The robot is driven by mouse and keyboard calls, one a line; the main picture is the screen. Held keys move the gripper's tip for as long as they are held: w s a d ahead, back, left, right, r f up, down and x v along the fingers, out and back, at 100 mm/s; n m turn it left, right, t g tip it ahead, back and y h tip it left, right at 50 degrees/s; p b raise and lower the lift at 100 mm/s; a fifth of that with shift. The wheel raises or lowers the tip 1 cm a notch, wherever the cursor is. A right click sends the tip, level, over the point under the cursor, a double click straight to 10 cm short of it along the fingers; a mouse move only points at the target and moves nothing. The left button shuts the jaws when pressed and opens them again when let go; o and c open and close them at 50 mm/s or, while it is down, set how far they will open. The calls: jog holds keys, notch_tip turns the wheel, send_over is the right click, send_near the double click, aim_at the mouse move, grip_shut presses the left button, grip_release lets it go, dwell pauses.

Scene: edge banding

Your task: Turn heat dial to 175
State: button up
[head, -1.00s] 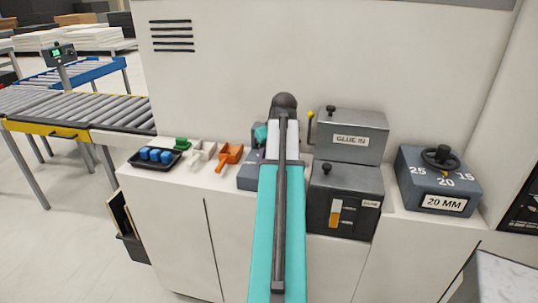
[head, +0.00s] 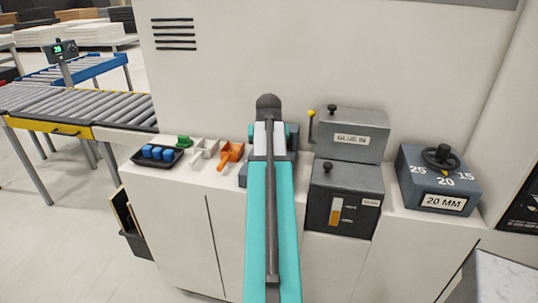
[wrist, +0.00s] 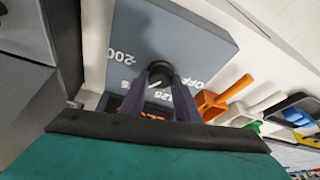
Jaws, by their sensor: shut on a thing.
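The heat dial (wrist: 158,72) is a dark round knob on a blue-grey box (wrist: 190,38) in the wrist view. A light mark shows on the knob, but I cannot tell which number it points to. Around it are the labels OFF (wrist: 197,82), 125 (wrist: 165,97) and 200 (wrist: 122,57), and another number partly hidden by a finger. My gripper (wrist: 158,84) is shut on the knob, one finger on each side. In the head view my arm covers the dial; only edges of its box (head: 243,175) show.
Right of my arm stand the GLUE IN box (head: 362,155) and a dark glue unit (head: 357,182). Farther right is the 20 MM dial box (head: 425,165). To the left are an orange scoop (head: 231,152), a white scoop (head: 205,147) and a black tray (head: 143,164) with blue pieces.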

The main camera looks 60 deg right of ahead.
jog(key=o, duration=1)
jog(key=shift+o, duration=0.2)
jog(key=shift+r, duration=0.1)
jog(key=b+v, duration=0.2)
jog(key=v, duration=1.1)
jog(key=shift+r+b, duration=0.3)
jog(key=shift+s, duration=0.1)
